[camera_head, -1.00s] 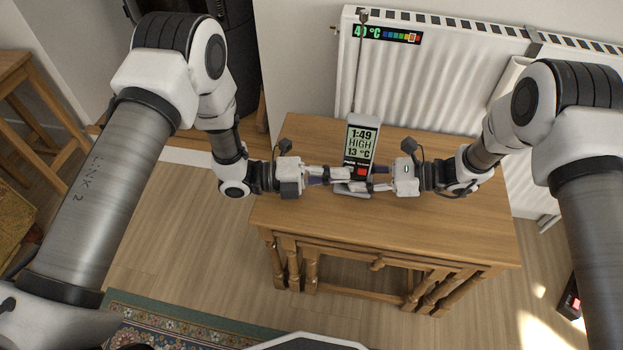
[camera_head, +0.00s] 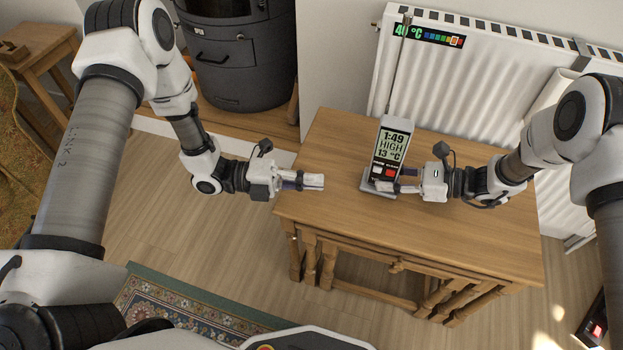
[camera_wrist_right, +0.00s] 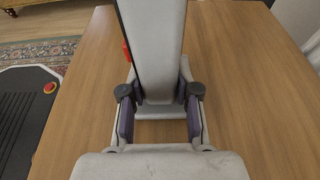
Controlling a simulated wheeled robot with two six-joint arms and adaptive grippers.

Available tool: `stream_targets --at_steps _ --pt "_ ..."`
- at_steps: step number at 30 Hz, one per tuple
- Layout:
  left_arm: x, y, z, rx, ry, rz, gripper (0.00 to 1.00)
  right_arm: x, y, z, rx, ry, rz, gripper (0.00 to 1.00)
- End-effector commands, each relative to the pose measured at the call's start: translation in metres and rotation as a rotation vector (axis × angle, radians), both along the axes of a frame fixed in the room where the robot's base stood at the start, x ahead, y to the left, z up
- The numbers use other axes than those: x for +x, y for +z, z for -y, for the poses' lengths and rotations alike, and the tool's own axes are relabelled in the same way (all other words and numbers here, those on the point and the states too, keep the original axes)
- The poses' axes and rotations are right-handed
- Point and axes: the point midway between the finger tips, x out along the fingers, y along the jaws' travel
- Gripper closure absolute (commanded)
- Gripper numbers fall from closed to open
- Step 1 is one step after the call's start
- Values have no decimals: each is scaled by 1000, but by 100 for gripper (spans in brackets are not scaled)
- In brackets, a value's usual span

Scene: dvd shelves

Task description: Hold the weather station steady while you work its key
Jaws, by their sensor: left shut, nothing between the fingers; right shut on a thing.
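The weather station (camera_head: 391,147) stands upright on the wooden table, a grey unit with a tall antenna. Its screen reads 1:49, HIGH and 13 °C. A red key (camera_head: 390,173) sits low on its front, beside a dark one. My right gripper (camera_head: 388,187) is shut on the lower part of the station from the right. In the right wrist view the two fingers (camera_wrist_right: 159,108) sit on either side of the station's body (camera_wrist_right: 155,45), and the red key shows at its left edge. My left gripper (camera_head: 322,181) is shut and empty, left of the station and apart from it.
The wooden table (camera_head: 450,225) has bare room around the station. A white radiator (camera_head: 480,90) with a coloured temperature strip (camera_head: 436,38) stands behind it. A dark stove (camera_head: 240,55) is at the back left. A patterned rug (camera_head: 190,308) lies in front.

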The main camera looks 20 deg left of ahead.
Motion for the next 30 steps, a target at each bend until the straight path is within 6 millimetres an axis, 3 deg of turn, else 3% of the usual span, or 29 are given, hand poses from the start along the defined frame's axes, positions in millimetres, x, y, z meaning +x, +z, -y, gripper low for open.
stream_targets --at_steps 11,24,30 --pt "0 0 -1 0 0 0 100 0 1 0 1 -1 1 88" --pt "-10 -18 -44 -1 2 0 100 0 1 0 1 -1 1 88" --pt "-11 -20 -49 1 0 1 100 0 1 0 1 -1 1 88"
